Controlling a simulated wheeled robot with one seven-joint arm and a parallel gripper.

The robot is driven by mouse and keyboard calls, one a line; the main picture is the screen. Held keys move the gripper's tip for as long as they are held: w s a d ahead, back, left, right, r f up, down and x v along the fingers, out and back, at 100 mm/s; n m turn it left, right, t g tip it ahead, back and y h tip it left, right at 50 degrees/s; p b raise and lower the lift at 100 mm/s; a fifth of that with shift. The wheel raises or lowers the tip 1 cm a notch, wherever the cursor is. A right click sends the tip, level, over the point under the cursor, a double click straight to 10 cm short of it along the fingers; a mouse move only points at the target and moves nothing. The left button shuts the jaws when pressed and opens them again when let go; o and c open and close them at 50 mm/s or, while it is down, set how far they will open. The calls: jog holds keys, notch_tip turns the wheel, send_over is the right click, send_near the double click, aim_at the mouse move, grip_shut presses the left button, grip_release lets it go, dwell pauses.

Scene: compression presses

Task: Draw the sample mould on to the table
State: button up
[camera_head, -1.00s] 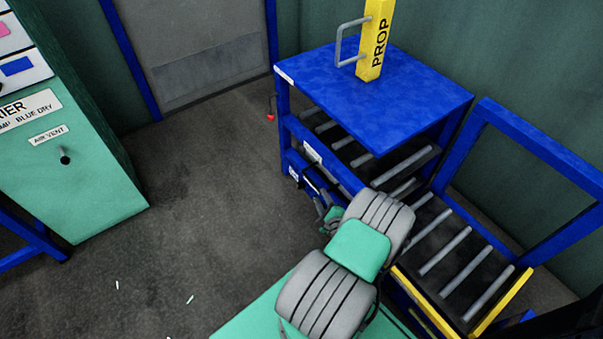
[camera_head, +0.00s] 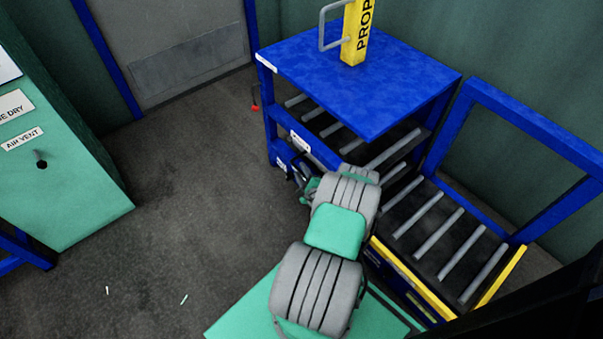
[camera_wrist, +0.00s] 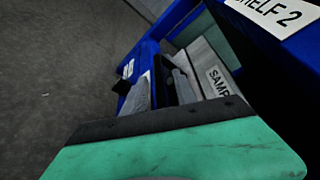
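In the head view, my gripper (camera_head: 304,186) is at the rack's front left, mostly behind my arm; the mould is hidden there. The roller table (camera_head: 440,238) stands to the right.
The blue rack (camera_head: 350,85) has a yellow prop (camera_head: 355,35) on top and rollers inside. A blue frame (camera_head: 530,120) rises beside the roller table, which has yellow edges. A green cabinet (camera_head: 70,195) stands left. Grey floor (camera_head: 190,180) between is clear.

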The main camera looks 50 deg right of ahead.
grip_shut()
dwell(1.2)
